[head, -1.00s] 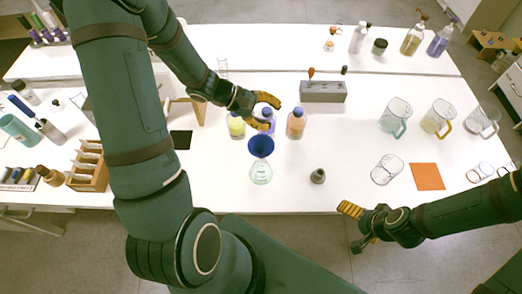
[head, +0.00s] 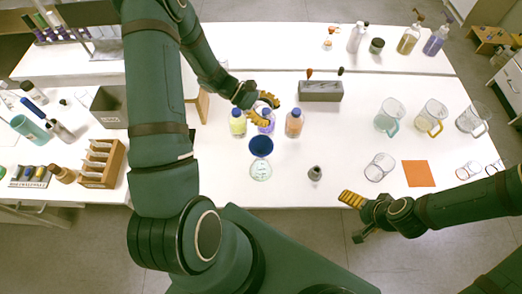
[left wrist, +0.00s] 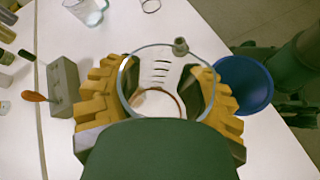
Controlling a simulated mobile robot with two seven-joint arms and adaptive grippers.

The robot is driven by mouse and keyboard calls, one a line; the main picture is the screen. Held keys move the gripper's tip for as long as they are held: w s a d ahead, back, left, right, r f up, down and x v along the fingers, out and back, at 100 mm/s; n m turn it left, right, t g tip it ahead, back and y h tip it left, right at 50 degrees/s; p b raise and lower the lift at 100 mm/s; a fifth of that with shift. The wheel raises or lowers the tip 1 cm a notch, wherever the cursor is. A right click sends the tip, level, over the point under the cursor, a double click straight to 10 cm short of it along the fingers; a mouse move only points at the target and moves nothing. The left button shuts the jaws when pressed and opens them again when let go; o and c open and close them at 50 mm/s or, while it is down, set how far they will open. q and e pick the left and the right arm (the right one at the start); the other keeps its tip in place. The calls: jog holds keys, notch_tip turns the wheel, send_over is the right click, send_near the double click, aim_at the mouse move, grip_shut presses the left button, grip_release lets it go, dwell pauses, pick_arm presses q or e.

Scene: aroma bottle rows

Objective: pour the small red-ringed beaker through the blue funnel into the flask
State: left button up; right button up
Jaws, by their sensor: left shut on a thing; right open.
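My left gripper (head: 264,108) is shut on a clear glass beaker; the left wrist view shows the beaker (left wrist: 158,75) between the yellow fingers (left wrist: 160,98), with printed marks and a red ring low down. In the head view the beaker is hard to make out. The blue funnel (head: 261,146) sits over the clear flask (head: 261,171), in front of the left gripper. In the left wrist view the funnel (left wrist: 243,85) is right of the beaker, apart from it, and the flask is hidden. My right gripper (head: 352,215) is open and empty at the table's front edge.
A grey holder (head: 321,92), a small grey item (head: 315,174), glass jugs (head: 430,117) and an orange mat (head: 419,174) lie to the right.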

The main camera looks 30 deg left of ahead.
pick_arm(q)
jog(key=shift+w+a+f+n+g+h+b, duration=0.2)
jog(key=shift+w+f+n+g+b, duration=0.1)
jog(key=shift+f, duration=0.4)
jog(key=shift+w+a+f+n+g+h+b, duration=0.15)
jog(key=shift+w+f+n+g+h, duration=0.1)
jog(key=shift+f, duration=0.45)
jog(key=f+b, duration=0.1)
jog(key=w+f+n+g+h, duration=0.1)
jog(key=shift+a+f+b, duration=0.2)
jog(key=shift+f+b, duration=0.1)
jog(key=shift+b, duration=0.05)
jog(key=w+r, duration=0.1)
jog(key=w+a+r, duration=0.1)
jog(key=w+r, duration=0.1)
jog(key=w+a+r+p, duration=0.1)
jog(key=r, duration=0.1)
jog(key=shift+w+a, duration=0.1)
jog(key=shift+w, duration=0.2)
